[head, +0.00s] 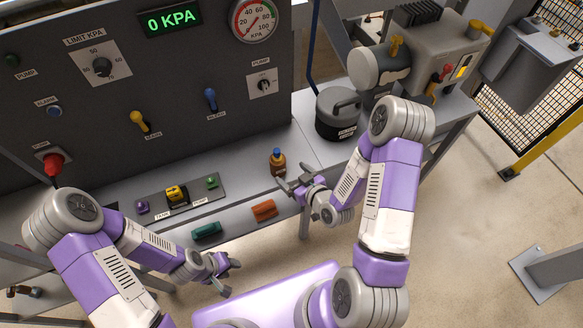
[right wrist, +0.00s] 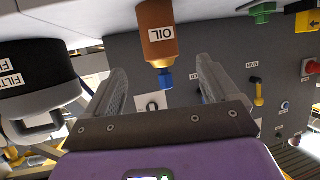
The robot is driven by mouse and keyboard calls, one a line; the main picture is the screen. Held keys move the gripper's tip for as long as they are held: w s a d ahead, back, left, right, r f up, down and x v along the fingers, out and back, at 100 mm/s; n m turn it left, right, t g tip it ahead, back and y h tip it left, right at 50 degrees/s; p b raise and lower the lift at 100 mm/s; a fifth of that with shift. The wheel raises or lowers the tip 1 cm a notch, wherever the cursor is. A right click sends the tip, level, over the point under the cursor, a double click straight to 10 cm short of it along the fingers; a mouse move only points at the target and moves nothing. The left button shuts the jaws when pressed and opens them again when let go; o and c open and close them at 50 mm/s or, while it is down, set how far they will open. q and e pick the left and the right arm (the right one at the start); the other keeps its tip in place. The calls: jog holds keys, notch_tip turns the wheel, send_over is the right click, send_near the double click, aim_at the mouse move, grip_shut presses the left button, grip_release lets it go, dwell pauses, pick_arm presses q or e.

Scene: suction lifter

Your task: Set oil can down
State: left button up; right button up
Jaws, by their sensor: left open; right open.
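The oil can (head: 278,163) is a small brown bottle with a blue cap, standing upright on the grey bench shelf (head: 240,179). In the right wrist view the oil can (right wrist: 158,38) appears upside down, its "OIL" label facing the camera and its blue cap lying between the lines of the two fingers. My right gripper (head: 287,184) is open, just in front of the oil can. In the right wrist view the right gripper's fingers (right wrist: 168,88) are spread wide with nothing between their pads. My left gripper (head: 232,277) is open and empty, low in front of the bench.
A dark filter canister (head: 339,115) stands right of the oil can. A tray (head: 200,205) with purple, yellow and green parts lies to the left. The control panel (head: 180,75) rises behind.

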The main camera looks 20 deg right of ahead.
jog(key=s+a+f+m+g, duration=0.3)
jog(key=s+f+g, duration=0.3)
jog(key=s, duration=0.2)
jog(key=s+a+f+m+g, duration=0.2)
jog(key=s+a+f+g, duration=0.3)
jog(key=s, duration=0.3)
jog(key=shift+s+a+f+m+g+y, duration=0.3)
jog(key=shift+f+m+g, duration=0.1)
jog(key=shift+f+g, duration=0.5)
jog(key=shift+f, duration=0.1)
jog(key=shift+f+b, duration=0.35)
jog(key=shift+f, duration=0.1)
